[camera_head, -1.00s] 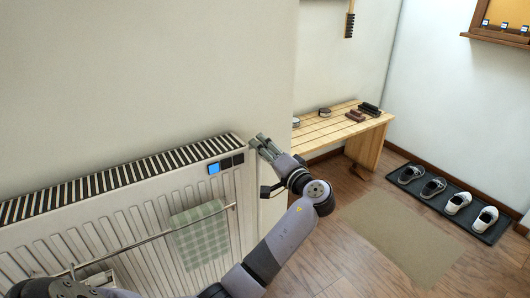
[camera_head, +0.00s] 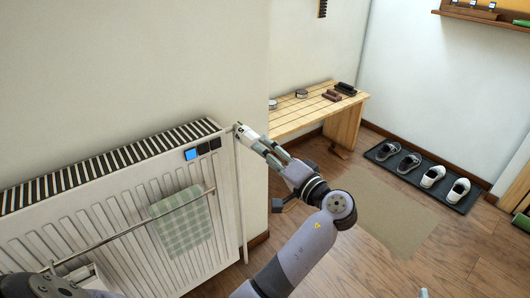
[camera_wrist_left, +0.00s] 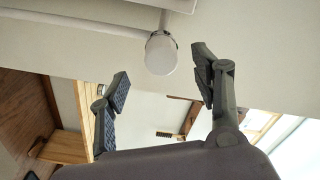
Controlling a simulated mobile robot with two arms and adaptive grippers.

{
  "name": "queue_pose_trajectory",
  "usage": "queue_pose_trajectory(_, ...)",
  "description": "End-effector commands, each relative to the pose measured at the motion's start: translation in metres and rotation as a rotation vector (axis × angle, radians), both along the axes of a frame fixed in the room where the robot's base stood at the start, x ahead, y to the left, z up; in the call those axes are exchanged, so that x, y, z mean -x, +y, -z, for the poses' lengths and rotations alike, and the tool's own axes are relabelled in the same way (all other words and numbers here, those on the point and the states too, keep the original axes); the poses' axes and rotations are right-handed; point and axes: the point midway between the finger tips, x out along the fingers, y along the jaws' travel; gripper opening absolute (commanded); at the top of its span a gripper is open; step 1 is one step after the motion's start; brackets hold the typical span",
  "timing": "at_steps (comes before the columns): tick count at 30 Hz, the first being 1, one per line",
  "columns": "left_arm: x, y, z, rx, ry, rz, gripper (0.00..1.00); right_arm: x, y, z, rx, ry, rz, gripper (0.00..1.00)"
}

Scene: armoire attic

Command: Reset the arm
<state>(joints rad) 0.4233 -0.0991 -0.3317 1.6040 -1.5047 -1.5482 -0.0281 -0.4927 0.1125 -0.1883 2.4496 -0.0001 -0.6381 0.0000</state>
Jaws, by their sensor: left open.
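My left gripper (camera_head: 247,135) is at the upper right end of the white radiator (camera_head: 120,215), in front of the wall edge. In the left wrist view the gripper (camera_wrist_left: 160,85) is open, with its two dark padded fingers well apart. A white rounded knob (camera_wrist_left: 161,54) on a white pipe shows beyond the gap between the fingertips; I see no finger touching it. My left arm reaches up from the bottom of the head view.
A green checked towel (camera_head: 182,224) hangs on the radiator's rail. A wooden bench (camera_head: 300,115) with small items stands behind the arm. A dark tray (camera_head: 409,168) holds shoes. A beige mat (camera_head: 385,215) lies on the open wooden floor (camera_head: 420,262).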

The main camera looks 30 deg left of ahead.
Motion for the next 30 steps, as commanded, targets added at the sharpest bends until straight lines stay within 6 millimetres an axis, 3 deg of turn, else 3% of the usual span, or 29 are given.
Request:
queue_pose_trajectory(13, 0.0, 0.001, 0.006, 0.013, 0.006, 0.014, 0.59, 0.0, 0.0, 0.0, 0.0, 0.0, 0.0, 0.4)
queue_pose_trajectory(16, 0.0, 0.002, 0.031, 0.073, 0.03, 0.087, 0.59, 0.0, 0.0, 0.0, 0.0, 0.0, 0.0, 0.4)
queue_pose_trajectory(19, 0.004, -0.003, 0.074, 0.196, 0.058, 0.231, 0.59, 0.0, 0.0, 0.0, 0.0, 0.0, 0.0, 0.4)
queue_pose_trajectory(24, 0.03, -0.037, 0.136, 0.487, 0.037, 0.545, 0.59, 0.0, 0.0, 0.0, 0.0, 0.0, 0.0, 0.4)
queue_pose_trajectory(27, 0.052, -0.063, 0.148, 0.648, -0.015, 0.697, 0.59, 0.0, 0.0, 0.0, 0.0, 0.0, 0.0, 0.4)
queue_pose_trajectory(30, 0.071, -0.084, 0.147, 0.769, -0.07, 0.805, 0.59, 0.0, 0.0, 0.0, 0.0, 0.0, 0.0, 0.4)
